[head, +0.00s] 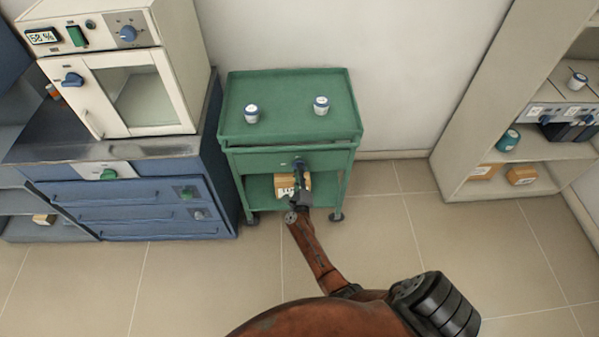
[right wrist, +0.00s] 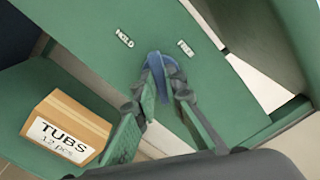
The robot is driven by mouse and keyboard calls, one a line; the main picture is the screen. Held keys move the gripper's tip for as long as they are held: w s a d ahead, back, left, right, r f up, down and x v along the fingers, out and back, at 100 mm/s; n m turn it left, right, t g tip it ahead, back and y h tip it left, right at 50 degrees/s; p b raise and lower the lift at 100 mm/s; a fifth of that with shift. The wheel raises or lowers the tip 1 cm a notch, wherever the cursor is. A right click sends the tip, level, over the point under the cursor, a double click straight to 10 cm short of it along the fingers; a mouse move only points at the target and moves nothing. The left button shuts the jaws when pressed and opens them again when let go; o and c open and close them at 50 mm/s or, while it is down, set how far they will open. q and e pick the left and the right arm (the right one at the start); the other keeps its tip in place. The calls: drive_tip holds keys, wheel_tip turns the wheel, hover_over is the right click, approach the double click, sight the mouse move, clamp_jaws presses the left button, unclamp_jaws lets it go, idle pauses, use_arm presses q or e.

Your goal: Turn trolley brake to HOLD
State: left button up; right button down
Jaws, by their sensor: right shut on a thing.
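The green trolley (head: 243,160) stands against the wall in the middle of the head view. Its brake is a blue knob (head: 299,163) on the front panel; it also shows in the right wrist view (right wrist: 157,62). The label HOLD (right wrist: 124,38) is up and left of the knob, and the label FREE (right wrist: 186,47) is up and right. My right gripper (head: 299,171) is at the panel, its two fingers (right wrist: 162,82) shut on the blue knob from both sides. The fingers hide part of the knob, so I cannot tell where it points. My left gripper is not in view.
A carton marked TUBS (right wrist: 68,128) sits on the lower shelf, close to my right gripper. A furnace (head: 125,80) on a blue cabinet is at left, a shelf unit (head: 470,130) at right.

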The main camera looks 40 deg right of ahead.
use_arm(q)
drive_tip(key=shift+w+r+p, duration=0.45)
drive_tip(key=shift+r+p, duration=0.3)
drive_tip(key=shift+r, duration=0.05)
use_arm(e)
drive_tip(key=n, duration=0.5)
drive_tip(key=shift+a+f+n, duration=0.15)
drive_tip(key=shift+n, duration=0.25)
drive_tip(key=c, duration=2)
unclamp_jaws()
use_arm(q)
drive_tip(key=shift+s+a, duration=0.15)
